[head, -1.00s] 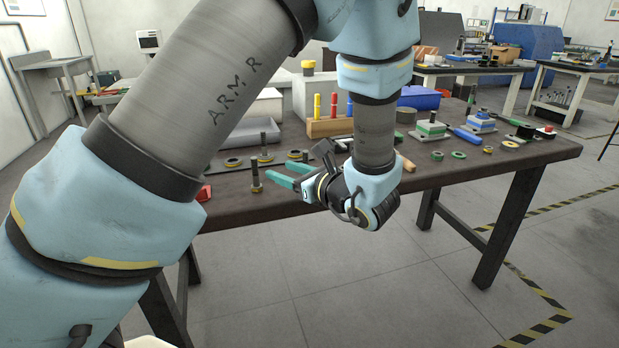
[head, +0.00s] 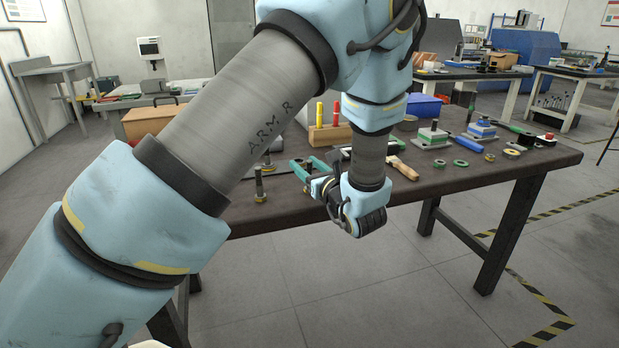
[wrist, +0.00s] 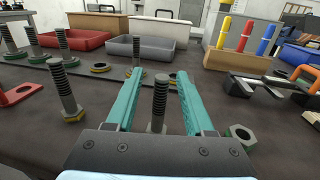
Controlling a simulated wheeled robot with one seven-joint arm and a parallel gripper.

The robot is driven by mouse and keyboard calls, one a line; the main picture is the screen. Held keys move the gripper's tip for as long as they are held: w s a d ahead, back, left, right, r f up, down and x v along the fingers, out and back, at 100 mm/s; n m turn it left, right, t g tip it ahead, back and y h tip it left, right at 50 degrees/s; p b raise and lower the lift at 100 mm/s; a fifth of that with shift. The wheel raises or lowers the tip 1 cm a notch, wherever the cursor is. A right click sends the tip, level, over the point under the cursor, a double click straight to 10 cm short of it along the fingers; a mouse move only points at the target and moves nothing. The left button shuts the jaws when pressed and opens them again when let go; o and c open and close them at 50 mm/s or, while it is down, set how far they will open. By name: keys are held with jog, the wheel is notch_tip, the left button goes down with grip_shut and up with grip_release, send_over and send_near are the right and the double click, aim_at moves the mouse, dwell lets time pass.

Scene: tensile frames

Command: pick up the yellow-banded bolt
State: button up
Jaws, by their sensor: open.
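A bolt (wrist: 67,92) with a yellow band at its foot stands upright, left of my gripper (wrist: 159,73) in the wrist view. In the head view a yellow-footed bolt (head: 259,184) stands near the bench's front edge, left of my gripper (head: 307,166). My gripper's teal fingers are open. In the wrist view another dark threaded bolt (wrist: 160,100) shows upright between the fingers; its grey lower end is partly hidden by the gripper body, and no yellow shows on it. I cannot tell whether it touches a finger.
Another bolt (wrist: 136,56) with a yellow ring stands ahead. A hex nut (wrist: 240,134) lies right of the gripper. A red bin (wrist: 75,39), a grey bin (wrist: 140,48) and a wooden block (wrist: 237,62) with coloured pegs stand farther back. A red part (wrist: 16,94) lies at left.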

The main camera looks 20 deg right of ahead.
jog(key=shift+w, duration=0.8)
grip_shut()
